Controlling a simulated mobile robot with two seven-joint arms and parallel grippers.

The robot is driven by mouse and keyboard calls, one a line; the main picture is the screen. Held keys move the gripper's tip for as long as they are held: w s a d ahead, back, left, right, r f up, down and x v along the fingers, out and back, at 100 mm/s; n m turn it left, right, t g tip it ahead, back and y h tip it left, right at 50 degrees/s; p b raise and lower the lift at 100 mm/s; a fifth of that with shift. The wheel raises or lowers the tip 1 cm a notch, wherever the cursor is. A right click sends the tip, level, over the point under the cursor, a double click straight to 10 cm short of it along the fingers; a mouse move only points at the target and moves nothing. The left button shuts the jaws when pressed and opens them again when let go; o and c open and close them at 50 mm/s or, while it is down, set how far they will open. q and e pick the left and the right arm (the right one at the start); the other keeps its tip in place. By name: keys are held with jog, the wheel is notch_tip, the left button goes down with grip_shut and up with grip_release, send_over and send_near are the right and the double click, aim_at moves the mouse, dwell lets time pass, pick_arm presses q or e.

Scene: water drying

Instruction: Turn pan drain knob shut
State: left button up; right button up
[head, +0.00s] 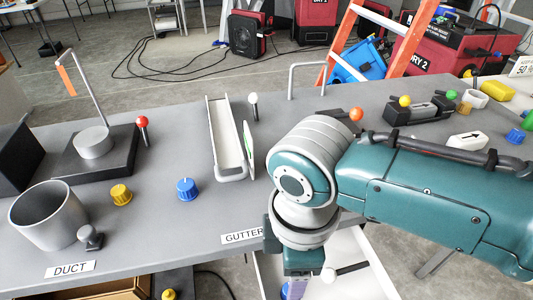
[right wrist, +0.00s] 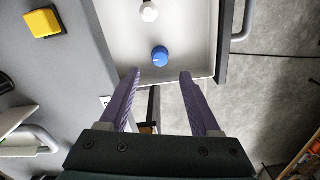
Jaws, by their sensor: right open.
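In the right wrist view, a blue round knob (right wrist: 160,56) with a pale mark sits inside a white pan (right wrist: 190,25), near the pan's front wall. A white round knob (right wrist: 149,12) is farther back in it. My right gripper (right wrist: 159,72) is open, its two purple fingers pointing toward the blue knob, which lies just beyond and between the tips. The fingers do not appear to touch it. In the head view, my teal right arm reaches down past the bench edge and hides most of the pan area. My left gripper is not in view.
The grey bench (head: 150,235) carries a gutter (head: 227,140), another blue knob (head: 187,189), a yellow knob (head: 120,194), a red-topped lever (head: 142,124) and a grey cup (head: 48,217). A yellow block (right wrist: 42,22) is left of the pan in the wrist view.

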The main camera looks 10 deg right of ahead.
notch_tip(320, 180, up, 3)
jog(key=shift+r, duration=0.1)
jog(key=shift+s+p, duration=0.1)
jog(key=shift+p, duration=0.2)
